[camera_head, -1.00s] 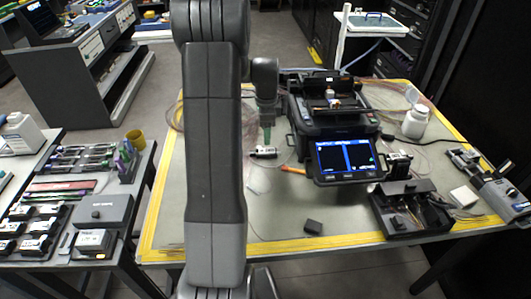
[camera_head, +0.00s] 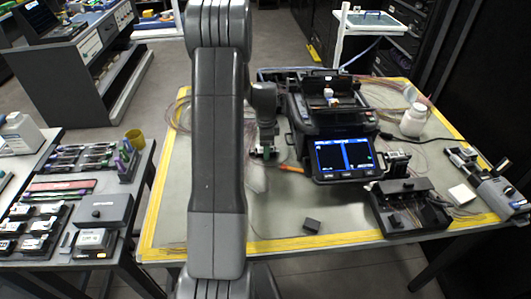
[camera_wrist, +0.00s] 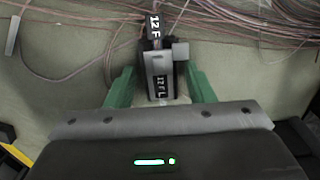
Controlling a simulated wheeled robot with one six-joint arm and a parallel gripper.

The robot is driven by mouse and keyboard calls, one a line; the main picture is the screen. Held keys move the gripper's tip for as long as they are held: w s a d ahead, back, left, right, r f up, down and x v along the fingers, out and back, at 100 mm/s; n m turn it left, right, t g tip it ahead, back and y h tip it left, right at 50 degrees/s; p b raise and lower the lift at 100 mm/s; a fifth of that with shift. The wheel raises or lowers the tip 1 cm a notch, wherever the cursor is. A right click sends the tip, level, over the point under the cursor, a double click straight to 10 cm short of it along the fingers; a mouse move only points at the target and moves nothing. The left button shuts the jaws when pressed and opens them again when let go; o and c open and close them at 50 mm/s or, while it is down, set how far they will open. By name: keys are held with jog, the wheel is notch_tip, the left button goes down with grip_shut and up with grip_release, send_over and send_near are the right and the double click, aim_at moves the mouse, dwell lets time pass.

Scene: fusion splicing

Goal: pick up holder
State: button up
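The holder (camera_wrist: 162,77) is a small silver and black block marked "12 FL", lying on the mat with a cable tagged "12 F" at its far end. My gripper (camera_wrist: 161,82) has two green fingers, one on each side of the holder. Gaps show between the fingers and the holder, so the gripper looks open around it. In the head view my gripper (camera_head: 265,153) is low over the mat, left of the splicer, and mostly hides the holder there.
The fusion splicer (camera_head: 333,130) with a lit screen stands just right of my gripper. An orange pen-like item (camera_head: 291,169) lies between them. Thin fibre cables (camera_wrist: 75,30) cross the mat beyond the holder. A small black block (camera_head: 312,224) lies nearer the front edge.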

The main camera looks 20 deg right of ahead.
jog(key=c, duration=0.8)
notch_tip(320, 180, up, 10)
